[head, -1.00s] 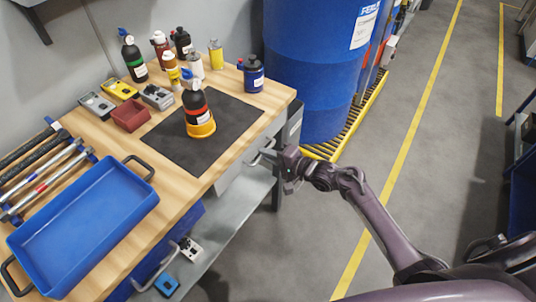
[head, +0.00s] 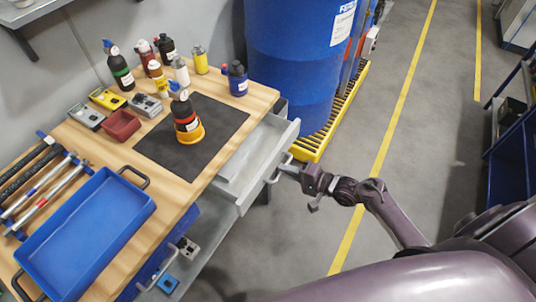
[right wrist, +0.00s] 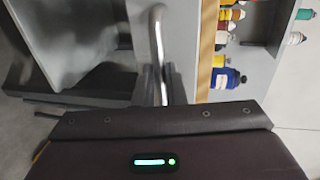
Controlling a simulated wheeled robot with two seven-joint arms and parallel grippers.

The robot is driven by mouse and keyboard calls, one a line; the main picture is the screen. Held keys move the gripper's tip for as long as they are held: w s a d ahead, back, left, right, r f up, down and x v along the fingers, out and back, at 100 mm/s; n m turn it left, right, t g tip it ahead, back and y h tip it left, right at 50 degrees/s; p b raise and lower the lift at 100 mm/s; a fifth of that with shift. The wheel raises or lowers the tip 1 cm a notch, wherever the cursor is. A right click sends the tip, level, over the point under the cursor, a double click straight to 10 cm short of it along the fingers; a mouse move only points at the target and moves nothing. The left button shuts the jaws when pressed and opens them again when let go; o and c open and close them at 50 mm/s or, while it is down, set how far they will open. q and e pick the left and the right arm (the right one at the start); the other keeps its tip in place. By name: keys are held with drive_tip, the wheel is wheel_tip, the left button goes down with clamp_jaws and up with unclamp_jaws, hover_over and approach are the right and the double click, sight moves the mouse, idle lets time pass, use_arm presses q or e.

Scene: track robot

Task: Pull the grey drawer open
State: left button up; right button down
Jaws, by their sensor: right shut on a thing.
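The grey drawer (head: 238,190) stands out from under the workbench's right edge, with part of its bare grey inside showing. Its bar handle (head: 273,178) is on the front panel, facing the aisle. My right gripper (head: 289,170) is shut on this handle, its arm coming in from the lower right. In the right wrist view the metal handle (right wrist: 157,45) runs down between the gripper's dark fingers (right wrist: 153,88), which partly hide it. My left gripper is not in view.
The wooden workbench (head: 218,92) carries a dark mat (head: 228,118), bottles, a blue tray (head: 85,235) and hammers. A blue drum (head: 290,70) on a yellow-edged grating (head: 312,145) stands close behind the drawer. The grey floor (head: 410,150) to the right is free.

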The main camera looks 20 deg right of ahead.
drive_tip(key=f+p+v, duration=0.3)
drive_tip(key=v, duration=1.4)
drive_tip(key=shift+s+d+f, duration=0.25)
drive_tip(key=shift+s+f, duration=0.05)
drive_tip(key=shift+s, duration=0.1)
drive_tip(key=c, duration=1.5)
unclamp_jaws()
drive_tip(key=v, duration=0.7)
drive_tip(key=shift+s+d+b, duration=0.25)
drive_tip(key=shift+s+b, duration=0.05)
drive_tip(key=shift+b, duration=0.05)
